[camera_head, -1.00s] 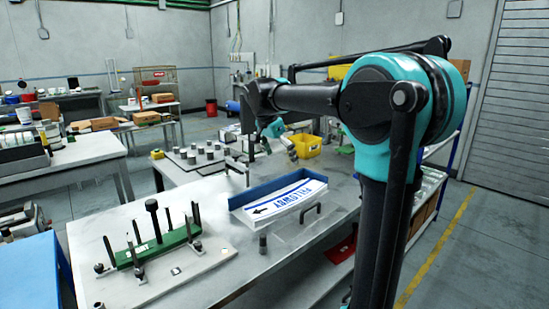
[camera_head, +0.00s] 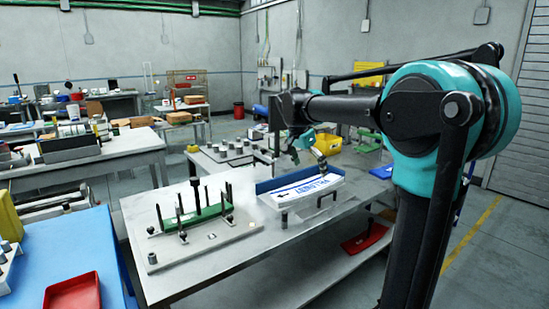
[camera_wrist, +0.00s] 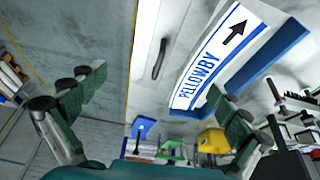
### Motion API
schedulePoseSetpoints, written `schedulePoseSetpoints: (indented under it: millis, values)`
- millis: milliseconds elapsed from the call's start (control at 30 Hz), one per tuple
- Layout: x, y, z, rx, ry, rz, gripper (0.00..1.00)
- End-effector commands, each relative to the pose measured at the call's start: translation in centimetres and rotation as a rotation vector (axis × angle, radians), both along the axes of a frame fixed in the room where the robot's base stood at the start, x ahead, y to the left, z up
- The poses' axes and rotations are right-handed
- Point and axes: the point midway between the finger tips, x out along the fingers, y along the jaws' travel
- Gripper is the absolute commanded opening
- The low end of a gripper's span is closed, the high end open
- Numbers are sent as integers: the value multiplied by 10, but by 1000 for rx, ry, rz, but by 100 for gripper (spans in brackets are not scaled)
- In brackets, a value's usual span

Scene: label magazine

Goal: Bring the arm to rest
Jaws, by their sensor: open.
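My arm reaches over the grey workbench (camera_head: 290,252) in the head view. My gripper (camera_head: 318,157) hangs near the far side of the label magazine (camera_head: 273,185), which has blue walls. White labels (camera_head: 305,192) with blue lettering and a black arrow lie in it. In the wrist view my gripper (camera_wrist: 158,105) is open, its two green fingers spread wide with nothing between them. The labels, reading PELLOWBY, show there beyond the fingers (camera_wrist: 222,50), apart from them.
A green fixture block (camera_head: 195,216) with black posts stands on a pale plate left of the magazine. A yellow bin (camera_head: 327,145) and several grey cylinders (camera_head: 230,150) are behind. A blue table (camera_head: 60,250) with a red tray (camera_head: 75,296) is front left.

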Motion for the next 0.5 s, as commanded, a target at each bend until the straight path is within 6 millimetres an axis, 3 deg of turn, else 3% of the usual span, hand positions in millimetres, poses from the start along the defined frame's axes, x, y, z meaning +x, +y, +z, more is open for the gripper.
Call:
schedulePoseSetpoints:
  millis: [267, 500]
  values:
    - [-28, -18, -38, 16, 27, 119, 100]
    - [-75, -40, -95, 38, 52, 299, 100]
